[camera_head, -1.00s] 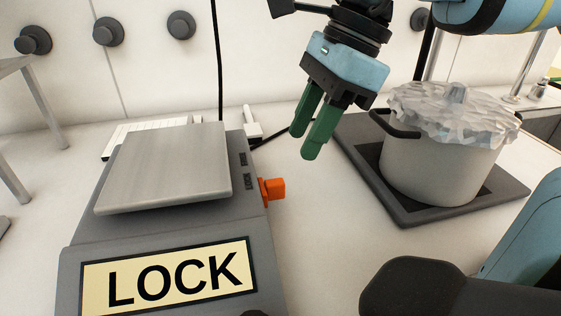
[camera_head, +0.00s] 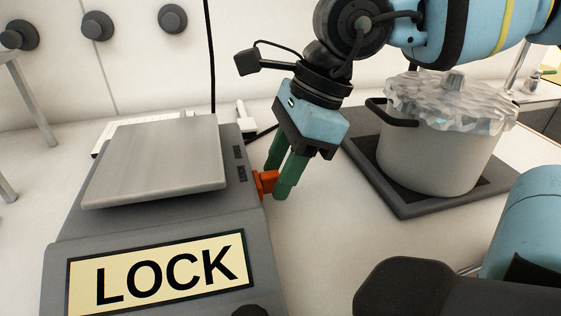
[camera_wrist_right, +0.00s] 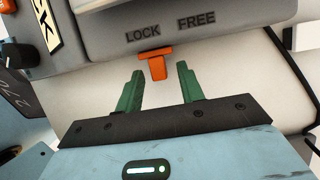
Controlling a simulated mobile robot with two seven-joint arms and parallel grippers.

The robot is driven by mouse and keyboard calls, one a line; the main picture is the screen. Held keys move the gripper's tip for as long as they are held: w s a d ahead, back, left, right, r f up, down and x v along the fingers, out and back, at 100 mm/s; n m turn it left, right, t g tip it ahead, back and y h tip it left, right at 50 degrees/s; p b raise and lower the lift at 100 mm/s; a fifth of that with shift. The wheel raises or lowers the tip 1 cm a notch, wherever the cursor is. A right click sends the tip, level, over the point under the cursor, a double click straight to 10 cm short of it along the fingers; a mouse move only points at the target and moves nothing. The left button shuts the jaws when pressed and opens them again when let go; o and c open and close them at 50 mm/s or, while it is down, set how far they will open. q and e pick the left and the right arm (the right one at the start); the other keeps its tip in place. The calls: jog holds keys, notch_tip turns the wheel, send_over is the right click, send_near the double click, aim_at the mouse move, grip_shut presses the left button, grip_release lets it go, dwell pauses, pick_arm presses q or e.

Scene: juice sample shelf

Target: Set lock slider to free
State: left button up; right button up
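The grey scale (camera_head: 160,235) with a flat metal plate (camera_head: 155,160) and a LOCK sign stands on the counter at the left. Its orange lock slider (camera_head: 264,183) sticks out of the right side. In the right wrist view the slider (camera_wrist_right: 156,60) sits between the LOCK and FREE labels, nearer LOCK. My right gripper (camera_head: 278,180) is open, its two green fingers at the slider. In the right wrist view the gripper (camera_wrist_right: 160,85) has its fingertips on either side of the slider's tab, just short of it, with gaps visible. My left gripper is not in view.
A pot (camera_head: 435,150) with a crumpled clear cover stands on a dark hotplate (camera_head: 400,200) at the right. A white plug or switch (camera_head: 246,122) and cable lie behind the scale. Bare counter lies between scale and hotplate. Wall knobs (camera_head: 97,26) are at the back.

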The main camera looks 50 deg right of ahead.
grip_shut()
dwell(0.3)
jog(key=shift+w+d, duration=0.25)
jog(key=shift+w, duration=0.15)
jog(key=w+d, duration=0.1)
jog(key=w, duration=0.2)
jog(key=shift+d+b, duration=0.3)
jog(key=shift+d, duration=0.1)
jog(key=shift+s+r, duration=0.1)
grip_release()
